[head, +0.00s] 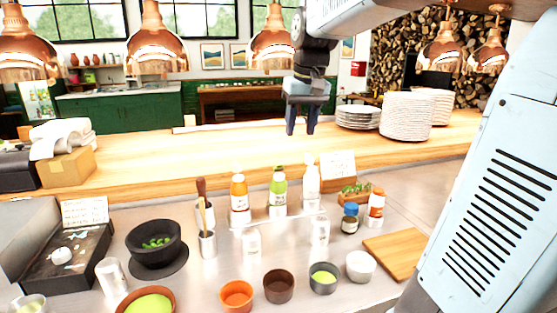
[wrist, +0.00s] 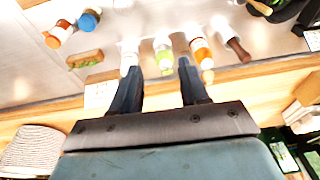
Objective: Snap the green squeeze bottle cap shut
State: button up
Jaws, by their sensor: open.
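The green squeeze bottle (head: 278,193) stands upright in the head view, between an orange bottle (head: 239,197) on its left and a white bottle (head: 311,190) on its right. Its top is too small to tell how the cap sits. My gripper (head: 301,130) is open and empty, fingers down, above and a little right of the green bottle, clear of it. In the wrist view the green bottle (wrist: 163,52) shows beyond and between my two fingertips (wrist: 158,78). The orange bottle (wrist: 201,55) and white bottle (wrist: 129,55) flank it.
Stacked plates (head: 406,117) stand on the wooden counter (head: 200,150). A herb box (head: 352,194), red-capped bottle (head: 375,204) and blue-lidded jar (head: 350,219) are to the right. A utensil pot (head: 207,244) is at left. Bowls, including an orange one (head: 236,296), line the front. Copper lamps (head: 272,45) hang above.

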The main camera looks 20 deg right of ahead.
jog(key=g, duration=0.2)
send_over(279, 168)
jog(key=s, duration=0.1)
jog(key=f, duration=1.4)
jog(key=shift+w+d, duration=0.2)
jog(key=shift+w, duration=0.05)
jog(key=shift+c, duration=0.3)
